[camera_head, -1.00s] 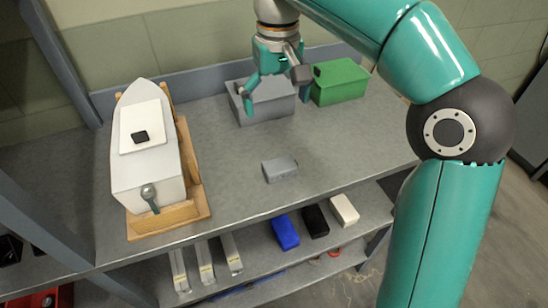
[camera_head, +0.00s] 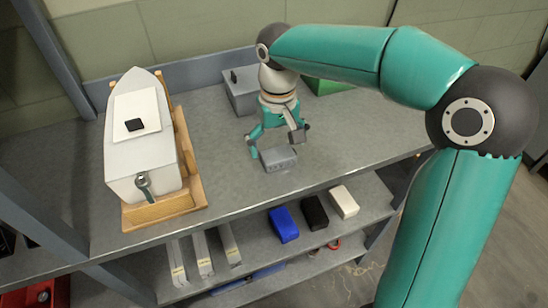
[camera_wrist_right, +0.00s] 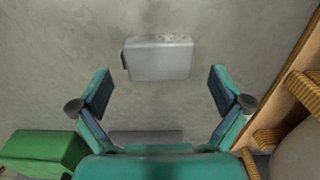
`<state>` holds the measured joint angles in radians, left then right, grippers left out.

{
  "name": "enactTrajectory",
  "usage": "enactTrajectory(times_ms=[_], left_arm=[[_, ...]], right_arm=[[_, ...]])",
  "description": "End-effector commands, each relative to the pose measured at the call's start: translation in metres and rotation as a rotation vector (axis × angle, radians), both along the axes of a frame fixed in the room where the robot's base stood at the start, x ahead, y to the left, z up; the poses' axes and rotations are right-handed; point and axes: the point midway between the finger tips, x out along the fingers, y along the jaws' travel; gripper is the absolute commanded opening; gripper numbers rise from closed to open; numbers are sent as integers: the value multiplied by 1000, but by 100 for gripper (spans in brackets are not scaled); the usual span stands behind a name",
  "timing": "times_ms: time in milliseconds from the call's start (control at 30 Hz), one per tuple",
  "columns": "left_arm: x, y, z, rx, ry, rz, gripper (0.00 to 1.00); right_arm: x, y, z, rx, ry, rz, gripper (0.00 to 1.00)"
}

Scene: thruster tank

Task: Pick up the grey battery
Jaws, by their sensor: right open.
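The grey battery (camera_head: 278,158) is a small grey box lying on the grey workbench (camera_head: 240,190), right of the model boat. My right gripper (camera_head: 278,147) is open and above the battery, with its fingers spread to the battery's sides in the head view. In the right wrist view the battery (camera_wrist_right: 158,58) lies beyond the fingertips, centred between the two open fingers (camera_wrist_right: 162,80). Nothing is held. My left gripper is not in view.
A white model boat (camera_head: 140,150) stands in a wooden cradle (camera_head: 165,213) at the left. A grey box (camera_head: 240,95) and a green box (camera_head: 328,85) are at the back. Blue (camera_head: 284,225), black (camera_head: 314,212) and white (camera_head: 343,202) blocks lie on the lower shelf.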

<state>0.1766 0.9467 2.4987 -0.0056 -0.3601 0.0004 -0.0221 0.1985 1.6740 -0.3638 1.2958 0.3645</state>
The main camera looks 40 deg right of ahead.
Motion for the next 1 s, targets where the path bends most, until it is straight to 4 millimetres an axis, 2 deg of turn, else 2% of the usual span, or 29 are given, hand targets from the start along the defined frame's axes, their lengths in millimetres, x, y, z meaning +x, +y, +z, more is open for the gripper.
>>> enactTrajectory(times_ms=[167, 433, 867, 1000], left_arm=[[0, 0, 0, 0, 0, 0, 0], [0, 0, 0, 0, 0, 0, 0], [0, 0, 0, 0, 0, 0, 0], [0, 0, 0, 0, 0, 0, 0]], right_arm=[[-1, 0, -21, -1, 2, 0, 100], [0, 0, -23, 0, -1, 0, 100], [0, 0, -23, 0, -1, 0, 28], [0, 0, -23, 1, -2, 0, 26]])
